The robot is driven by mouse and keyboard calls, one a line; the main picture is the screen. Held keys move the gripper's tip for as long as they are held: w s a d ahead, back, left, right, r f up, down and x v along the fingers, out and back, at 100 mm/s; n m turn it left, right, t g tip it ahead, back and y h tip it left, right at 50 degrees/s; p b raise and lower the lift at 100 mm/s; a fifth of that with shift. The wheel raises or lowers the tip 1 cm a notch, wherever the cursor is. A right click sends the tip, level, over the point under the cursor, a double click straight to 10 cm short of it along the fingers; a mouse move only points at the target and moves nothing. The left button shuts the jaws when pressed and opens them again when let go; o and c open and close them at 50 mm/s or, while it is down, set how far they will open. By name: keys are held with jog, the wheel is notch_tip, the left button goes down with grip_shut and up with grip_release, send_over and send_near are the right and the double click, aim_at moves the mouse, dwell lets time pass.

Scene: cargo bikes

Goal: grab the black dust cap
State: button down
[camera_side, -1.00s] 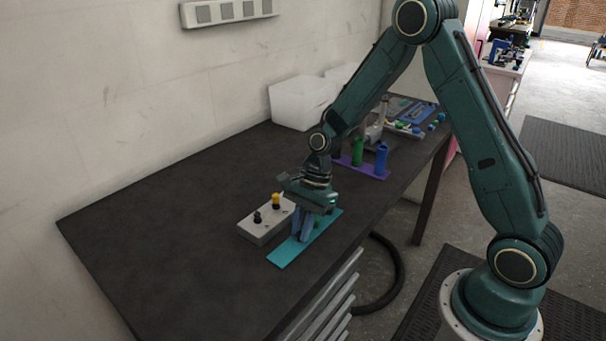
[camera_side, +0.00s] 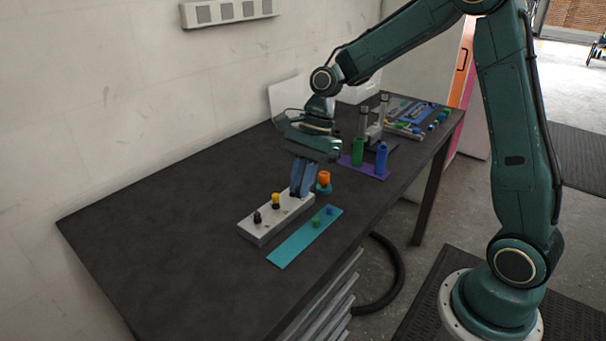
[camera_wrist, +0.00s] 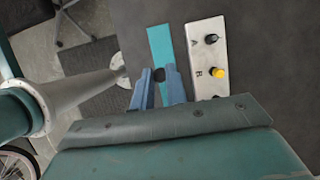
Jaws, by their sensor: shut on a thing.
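My gripper (camera_side: 297,192) is shut on a small black cap (camera_wrist: 158,75), which shows between the blue fingertips in the wrist view. In the side view the fingers hide this cap. They appear raised, in front of the far end of the grey block (camera_side: 262,236). A second black cap (camera_side: 257,217) sits on the near end of that block and also shows by the letter A in the wrist view (camera_wrist: 211,38). A yellow cap (camera_side: 276,200) stands beside it, by the letter B. The teal strip (camera_side: 287,254) lies alongside the block and carries a green cap (camera_side: 316,223) and a blue cap (camera_side: 330,210).
An orange piece on a teal base (camera_side: 323,178) stands just right of my fingers. Farther back are a green tube (camera_side: 358,152) and a blue tube (camera_side: 381,158) on a purple strip. The near left of the dark table (camera_side: 160,240) is clear.

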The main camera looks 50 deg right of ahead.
notch_tip(320, 180, up, 7)
jog(key=shift+r, duration=0.15)
jog(key=shift+w, duration=0.1)
dwell(0.7)
